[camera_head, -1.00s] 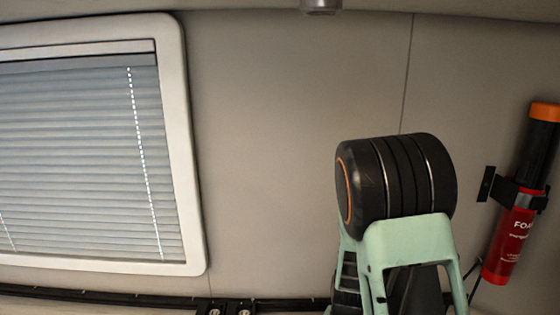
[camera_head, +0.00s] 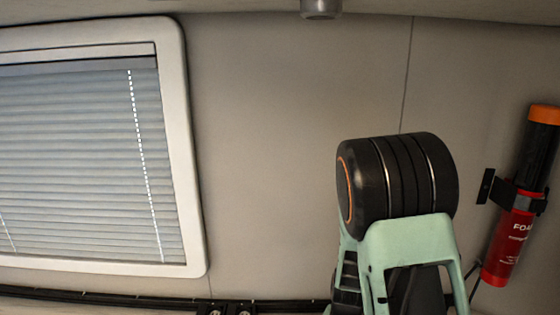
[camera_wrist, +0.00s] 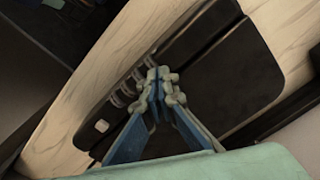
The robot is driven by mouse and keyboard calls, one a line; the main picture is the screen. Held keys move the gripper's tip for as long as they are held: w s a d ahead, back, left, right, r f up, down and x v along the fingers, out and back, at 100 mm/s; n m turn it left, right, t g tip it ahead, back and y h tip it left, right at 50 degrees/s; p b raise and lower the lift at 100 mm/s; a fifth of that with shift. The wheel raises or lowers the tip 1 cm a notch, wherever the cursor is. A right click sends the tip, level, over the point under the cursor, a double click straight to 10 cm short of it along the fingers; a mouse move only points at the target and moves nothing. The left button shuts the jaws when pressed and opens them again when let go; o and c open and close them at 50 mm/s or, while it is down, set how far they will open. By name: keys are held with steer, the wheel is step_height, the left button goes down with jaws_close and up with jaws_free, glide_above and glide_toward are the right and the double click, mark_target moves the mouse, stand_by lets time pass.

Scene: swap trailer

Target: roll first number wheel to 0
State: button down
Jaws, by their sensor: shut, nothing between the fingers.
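In the wrist view a dark device (camera_wrist: 230,80) lies on a pale wood surface. A row of several small silvery number wheels (camera_wrist: 116,99) runs along its left part, with a small white square button (camera_wrist: 101,125) at the lower end. The digits are too small and dark to read. My gripper (camera_wrist: 158,82) is shut and empty, its tips together beside the upper end of the wheel row. The fingers partly cover that end, and I cannot tell whether they touch a wheel. The head view shows neither the device nor my gripper.
In the head view, a window with blinds (camera_head: 75,160) is at the left and a red fire extinguisher (camera_head: 512,235) hangs at the right. In the wrist view, pale wood (camera_wrist: 62,130) borders the device.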

steer(key=shift+r, duration=0.1)
step_height(320, 180, up, 5)
steer(key=p, duration=0.4)
stand_by(0.3)
